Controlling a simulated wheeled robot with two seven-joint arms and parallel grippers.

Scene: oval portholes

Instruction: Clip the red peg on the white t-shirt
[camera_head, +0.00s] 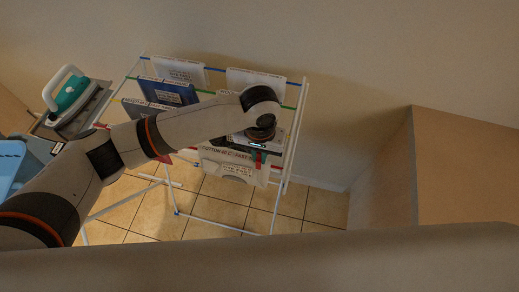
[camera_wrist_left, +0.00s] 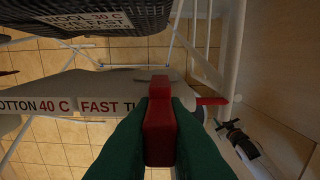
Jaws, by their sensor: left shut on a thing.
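A white t-shirt (camera_head: 228,170) with a "COTTON 40 C" label hangs on the front of the drying rack in the head view. It also shows in the left wrist view (camera_wrist_left: 100,82), stretched beneath the gripper. My left gripper (camera_head: 259,158) is at the right end of the shirt's top edge. In the left wrist view its green fingers (camera_wrist_left: 158,140) are shut on the red peg (camera_wrist_left: 159,118). The peg overlaps the shirt in that view; whether it grips the cloth I cannot tell. My right gripper is not in view.
The white drying rack (camera_head: 283,163) also carries a dark blue garment (camera_head: 167,92) and white garments (camera_head: 180,71) behind. A teal iron (camera_head: 70,93) and a blue basket (camera_head: 9,165) stand at the left. A brown box-like block (camera_head: 465,165) is at the right.

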